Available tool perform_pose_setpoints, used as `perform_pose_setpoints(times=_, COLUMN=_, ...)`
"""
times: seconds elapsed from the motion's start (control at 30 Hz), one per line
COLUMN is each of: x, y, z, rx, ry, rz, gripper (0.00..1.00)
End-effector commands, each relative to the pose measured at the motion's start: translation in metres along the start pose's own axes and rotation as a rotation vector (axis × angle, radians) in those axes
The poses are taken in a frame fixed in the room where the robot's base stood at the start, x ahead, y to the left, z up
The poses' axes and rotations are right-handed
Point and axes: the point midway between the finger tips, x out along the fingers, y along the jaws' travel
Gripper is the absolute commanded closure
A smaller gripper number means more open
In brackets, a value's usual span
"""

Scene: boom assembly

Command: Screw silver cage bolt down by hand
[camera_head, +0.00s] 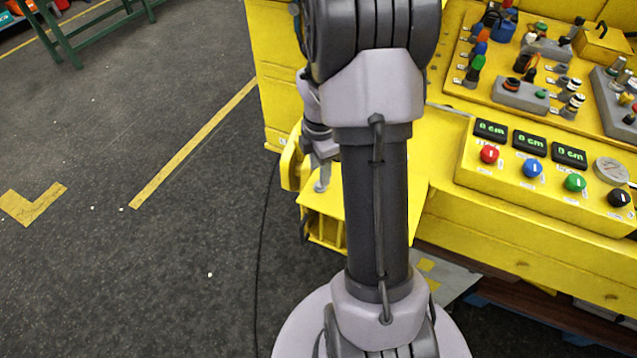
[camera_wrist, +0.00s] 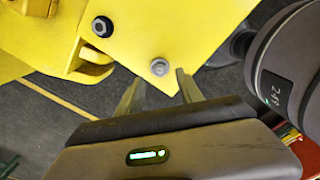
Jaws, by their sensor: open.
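The silver cage bolt (camera_wrist: 160,67) shows its hex head and round flange against the yellow metal plate (camera_wrist: 185,30) in the wrist view. My gripper (camera_wrist: 158,80) is open. Its two fingertips are apart, one on each side just below the bolt head in the picture. I cannot tell whether they touch the bolt or how deep it sits. In the head view my arm hides most of this area, and part of the yellow cage (camera_head: 325,230) shows to the left of the arm.
A black bolt (camera_wrist: 102,26) sits in the same yellow plate, near a yellow lug (camera_wrist: 90,70). In the head view, a control box (camera_head: 545,180) with coloured knobs and a board of switches (camera_head: 540,60) stand to the right. Open floor (camera_head: 110,140) lies to the left.

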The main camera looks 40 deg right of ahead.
Motion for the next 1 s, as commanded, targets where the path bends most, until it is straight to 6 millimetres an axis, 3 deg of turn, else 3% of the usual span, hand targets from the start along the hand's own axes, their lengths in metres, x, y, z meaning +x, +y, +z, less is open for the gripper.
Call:
perform_pose_setpoints(times=0.03, x=0.015, y=-0.001, z=0.0, rx=0.0, ry=0.001, rz=-0.003, gripper=0.56)
perform_pose_setpoints(times=0.2, x=0.038, y=0.0, z=0.0, rx=0.0, ry=0.0, rz=-0.001, gripper=0.56)
perform_pose_setpoints(times=0.53, x=0.042, y=0.0, z=0.0, rx=0.0, ry=0.0, rz=0.0, gripper=0.56)
perform_pose_setpoints(times=0.77, x=0.042, y=0.0, z=0.0, rx=0.0, ry=0.0, rz=0.0, gripper=1.0)
perform_pose_setpoints(times=1.0, x=0.042, y=0.0, z=0.0, rx=0.007, ry=0.0, rz=0.0, gripper=1.0)
